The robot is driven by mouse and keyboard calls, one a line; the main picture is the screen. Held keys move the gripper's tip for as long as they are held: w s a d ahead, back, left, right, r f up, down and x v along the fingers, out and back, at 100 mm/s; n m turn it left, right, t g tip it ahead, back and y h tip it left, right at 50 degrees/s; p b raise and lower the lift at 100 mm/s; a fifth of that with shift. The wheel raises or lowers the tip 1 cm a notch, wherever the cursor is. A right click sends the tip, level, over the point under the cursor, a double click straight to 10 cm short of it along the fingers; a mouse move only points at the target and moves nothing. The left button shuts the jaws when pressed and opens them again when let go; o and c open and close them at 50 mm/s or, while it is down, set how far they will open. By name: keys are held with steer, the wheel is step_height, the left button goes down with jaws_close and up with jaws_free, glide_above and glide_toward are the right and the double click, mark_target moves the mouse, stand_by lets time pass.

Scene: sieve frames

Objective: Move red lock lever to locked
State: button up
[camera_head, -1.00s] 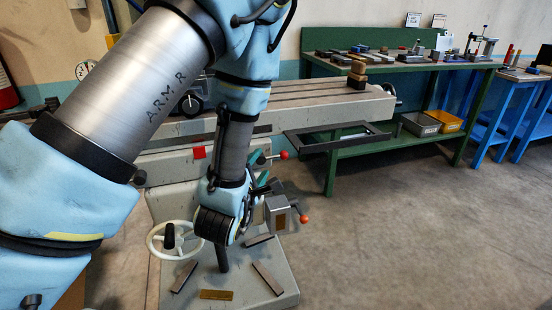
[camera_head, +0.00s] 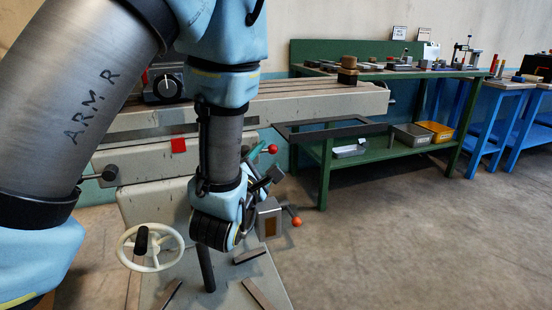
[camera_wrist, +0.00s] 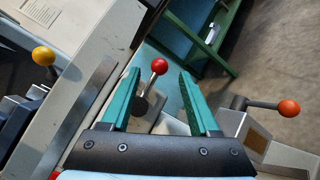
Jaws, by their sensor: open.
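The red lock lever has a red ball knob on a short metal stem. It shows on the machine in the head view (camera_head: 272,149) and in the wrist view (camera_wrist: 159,66). My gripper (camera_wrist: 159,75) is open, with teal fingers on either side of the red knob in the wrist view. No contact shows, and I cannot tell the depth between them. In the head view my gripper (camera_head: 256,153) is partly hidden behind my own wrist, its teal fingertip just left of the knob. Any lock marking is not readable.
An orange-knobbed lever (camera_wrist: 289,108) on a grey block stands right of my fingers. A yellow-knobbed lever (camera_wrist: 43,56) is at left. A white handwheel (camera_head: 150,247) stands at lower left in the head view. A green workbench (camera_head: 325,165) is behind; open floor lies right.

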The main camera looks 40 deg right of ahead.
steer(key=shift+w+d+f+b, duration=0.1)
steer(key=shift+f+b, duration=0.15)
steer(key=shift+b, duration=0.7)
steer(key=p+x, duration=0.2)
steer(key=x, duration=0.6)
steer(key=shift+r, duration=0.2)
jaws_close()
stand_by(0.3)
